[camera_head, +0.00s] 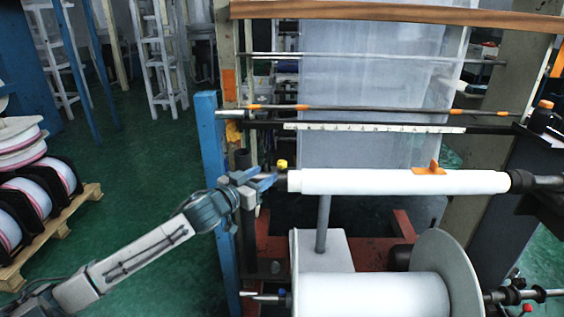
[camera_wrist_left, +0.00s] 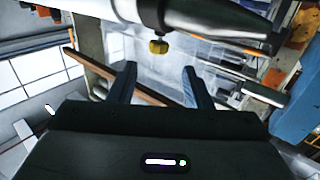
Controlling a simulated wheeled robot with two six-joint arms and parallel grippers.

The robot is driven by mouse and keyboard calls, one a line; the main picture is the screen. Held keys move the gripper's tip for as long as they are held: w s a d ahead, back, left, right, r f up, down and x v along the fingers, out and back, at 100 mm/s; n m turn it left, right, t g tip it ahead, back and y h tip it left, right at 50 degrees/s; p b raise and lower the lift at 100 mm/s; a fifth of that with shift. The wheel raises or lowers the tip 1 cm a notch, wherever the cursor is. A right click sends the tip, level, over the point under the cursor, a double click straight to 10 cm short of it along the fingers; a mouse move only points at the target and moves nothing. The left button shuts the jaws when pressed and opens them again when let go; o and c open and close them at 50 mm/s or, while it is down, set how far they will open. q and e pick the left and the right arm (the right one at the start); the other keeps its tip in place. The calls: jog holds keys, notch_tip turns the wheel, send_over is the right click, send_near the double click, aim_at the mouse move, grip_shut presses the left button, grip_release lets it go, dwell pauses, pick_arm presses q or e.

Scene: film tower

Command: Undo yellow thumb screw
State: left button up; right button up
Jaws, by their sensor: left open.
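The yellow thumb screw (camera_head: 282,164) sits on the dark collar at the left end of the white roll (camera_head: 400,182). In the left wrist view the thumb screw (camera_wrist_left: 158,46) shows as a small brass-yellow knob on the shaft, above the gap between my fingers. My left gripper (camera_head: 268,182) is at the left end of the roll, close to the screw. In the left wrist view my left gripper (camera_wrist_left: 158,84) is open, with nothing between its fingers. Whether a finger touches the screw cannot be told. My right gripper is not in view.
A blue post (camera_head: 212,160) stands right behind my left arm. A lower white roll (camera_head: 370,296) with a large round flange (camera_head: 448,265) lies below. An orange piece (camera_head: 429,169) sits on the upper roll. Spools on a pallet (camera_head: 60,225) stand at the left; green floor lies between.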

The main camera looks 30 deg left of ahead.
aim_at(279, 164)
pick_arm(q)
jog(key=w, duration=0.2)
jog(key=w+p, duration=0.1)
jog(key=w, duration=0.2)
jog(key=w+p, duration=0.1)
jog(key=w, duration=0.1)
jog(key=shift+w+d+r, duration=0.1)
jog(key=shift+w+d, duration=0.25)
jog(key=shift+d, duration=0.05)
jog(key=shift+w, duration=0.6)
jog(key=shift+c, duration=0.5)
